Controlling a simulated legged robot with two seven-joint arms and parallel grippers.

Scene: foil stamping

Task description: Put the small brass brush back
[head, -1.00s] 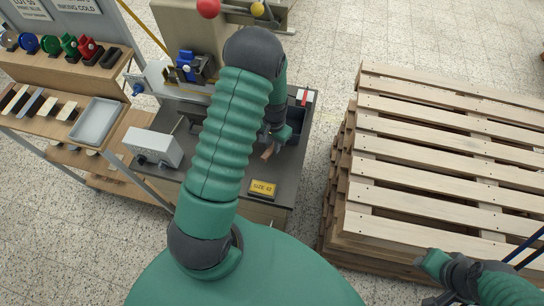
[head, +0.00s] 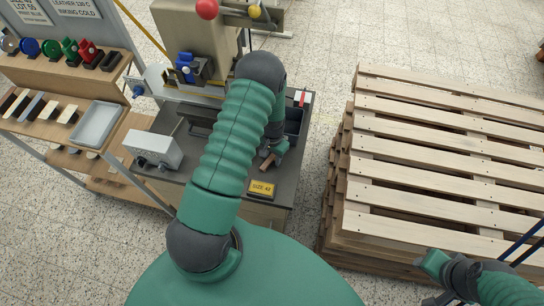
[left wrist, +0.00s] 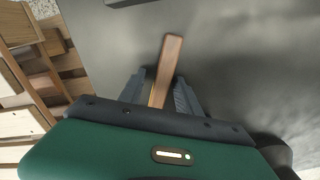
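The small brush (head: 267,161) shows in the head view as a short brown wooden handle at my left gripper's tips, above the dark bench top. In the left wrist view its wooden handle (left wrist: 168,66) runs out between the two grey fingers, with a thin brassy edge near its lower end. The bristles are not clearly visible. My right gripper (head: 432,262) is at the lower right by the pallets, far from the brush; its fingers are not clear.
A yellow SIZE 42 block (head: 262,189) lies near the bench's front edge. A dark open bin (head: 293,121) is at the bench's right, a grey control box (head: 154,149) at its left. The stamping press (head: 192,45) stands behind. Stacked pallets (head: 430,170) fill the right; a shelf rack (head: 60,75) is left.

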